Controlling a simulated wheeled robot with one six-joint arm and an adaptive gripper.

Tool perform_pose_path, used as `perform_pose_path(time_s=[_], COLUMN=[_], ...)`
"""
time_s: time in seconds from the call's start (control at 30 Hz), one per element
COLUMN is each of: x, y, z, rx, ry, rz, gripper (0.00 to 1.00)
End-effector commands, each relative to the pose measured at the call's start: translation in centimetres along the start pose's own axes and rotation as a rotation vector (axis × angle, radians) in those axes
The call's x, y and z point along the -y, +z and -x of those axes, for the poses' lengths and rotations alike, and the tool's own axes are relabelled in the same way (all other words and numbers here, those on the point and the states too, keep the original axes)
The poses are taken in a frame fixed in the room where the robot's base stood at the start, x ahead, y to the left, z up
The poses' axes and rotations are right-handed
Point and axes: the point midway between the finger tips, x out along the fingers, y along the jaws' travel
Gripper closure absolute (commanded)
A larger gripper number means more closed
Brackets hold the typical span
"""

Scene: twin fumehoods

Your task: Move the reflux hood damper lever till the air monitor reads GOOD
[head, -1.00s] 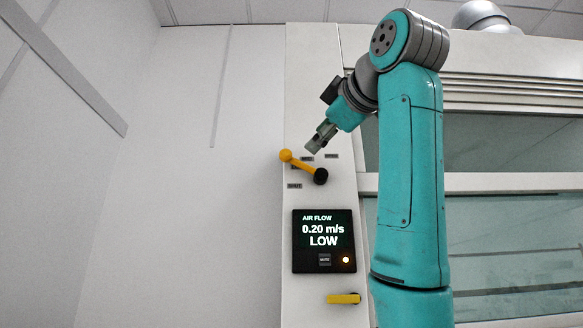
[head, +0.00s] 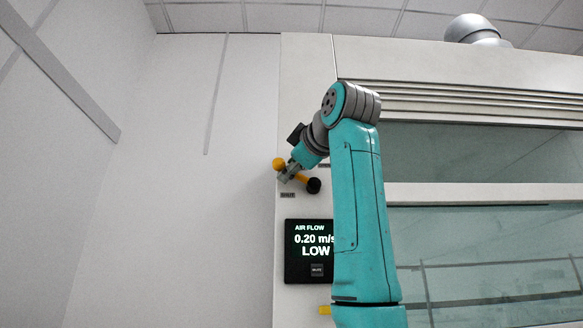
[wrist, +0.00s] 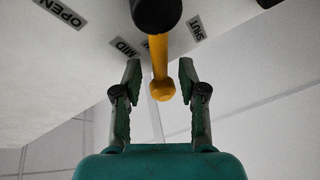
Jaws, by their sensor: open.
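The damper lever (head: 300,177) has a yellow arm and knob and a black hub (head: 313,185); it slants up-left from the hub on the hood's pale side post. In the wrist view the lever (wrist: 159,58) lies between the two spread fingers of my gripper (wrist: 159,72), with gaps on both sides. My gripper (head: 286,175) is open at the knob end in the head view. The air monitor (head: 309,251) below reads AIR FLOW 0.20 m/s LOW; my arm hides its right edge.
SHUT (wrist: 196,27), MID (wrist: 124,48) and OPEN (wrist: 60,13) labels surround the hub; one more is partly hidden by the lever. A second yellow handle (head: 325,309) sits below the monitor, mostly behind my arm. A glass sash front (head: 480,245) is at right. A bare wall stands left.

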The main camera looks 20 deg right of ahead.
Motion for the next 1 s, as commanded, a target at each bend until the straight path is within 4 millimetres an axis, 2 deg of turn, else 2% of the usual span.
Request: perform_pose_path(time_s=[0.17,0.33,0.73,1.0], x=[0.0,0.0,-0.09,-0.85], y=[0.0,0.0,0.02,0.14], z=[0.01,0.02,0.03,0.19], rx=[0.0,0.0,-0.004,-0.03], ry=[0.0,0.0,0.006,0.049], rz=[0.0,0.0,-0.021,-0.146], gripper=[0.59,1.0,1.0,1.0])
